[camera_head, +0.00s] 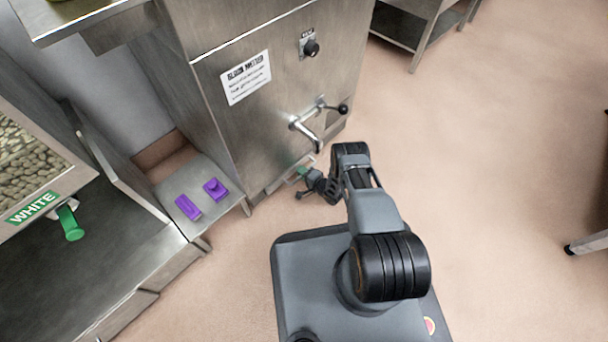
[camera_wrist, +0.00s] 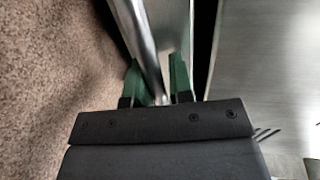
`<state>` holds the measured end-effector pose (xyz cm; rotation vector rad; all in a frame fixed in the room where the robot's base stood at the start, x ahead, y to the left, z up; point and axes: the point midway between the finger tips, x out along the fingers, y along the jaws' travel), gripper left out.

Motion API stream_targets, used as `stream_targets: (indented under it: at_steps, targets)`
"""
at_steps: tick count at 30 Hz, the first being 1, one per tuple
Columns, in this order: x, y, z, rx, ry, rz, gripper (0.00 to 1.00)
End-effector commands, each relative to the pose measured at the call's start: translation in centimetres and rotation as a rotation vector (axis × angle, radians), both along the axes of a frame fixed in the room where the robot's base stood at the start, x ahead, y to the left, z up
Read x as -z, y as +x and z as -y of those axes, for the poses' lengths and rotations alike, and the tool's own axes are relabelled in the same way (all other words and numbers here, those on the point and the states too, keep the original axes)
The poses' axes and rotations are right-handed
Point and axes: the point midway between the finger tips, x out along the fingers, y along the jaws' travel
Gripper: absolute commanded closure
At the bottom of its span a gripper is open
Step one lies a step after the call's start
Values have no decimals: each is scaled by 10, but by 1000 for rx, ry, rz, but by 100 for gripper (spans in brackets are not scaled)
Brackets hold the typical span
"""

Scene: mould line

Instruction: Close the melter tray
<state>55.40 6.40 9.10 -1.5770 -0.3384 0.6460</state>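The melter (camera_head: 265,95) is a tall stainless steel cabinet with a white label, a black knob and a spout with a lever on its front. A thin metal edge, perhaps of the melter tray (camera_head: 277,184), shows low at its base; most of it is hidden, so I cannot tell how far out it stands. My gripper (camera_head: 303,173) is low at the foot of the melter front. In the wrist view, the green fingers of my gripper (camera_wrist: 157,78) stand on either side of a rounded metal bar (camera_wrist: 139,38). I cannot tell whether they press on it.
Left of the melter, a low steel shelf (camera_head: 225,198) holds two purple pieces (camera_head: 188,207). A bin marked WHITE (camera_head: 38,205) with a green handle stands further left.

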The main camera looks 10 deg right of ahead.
Motion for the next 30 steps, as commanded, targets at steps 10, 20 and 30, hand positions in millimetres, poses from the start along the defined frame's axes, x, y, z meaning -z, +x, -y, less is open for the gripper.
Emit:
stream_targets:
  at_steps: [10,20,30]
  targets:
    - [1,-2,0,-3,1,-2,61]
    - [-8,-26,17,0,2,-6,61]
    - [-22,-79,58,4,2,-5,61]
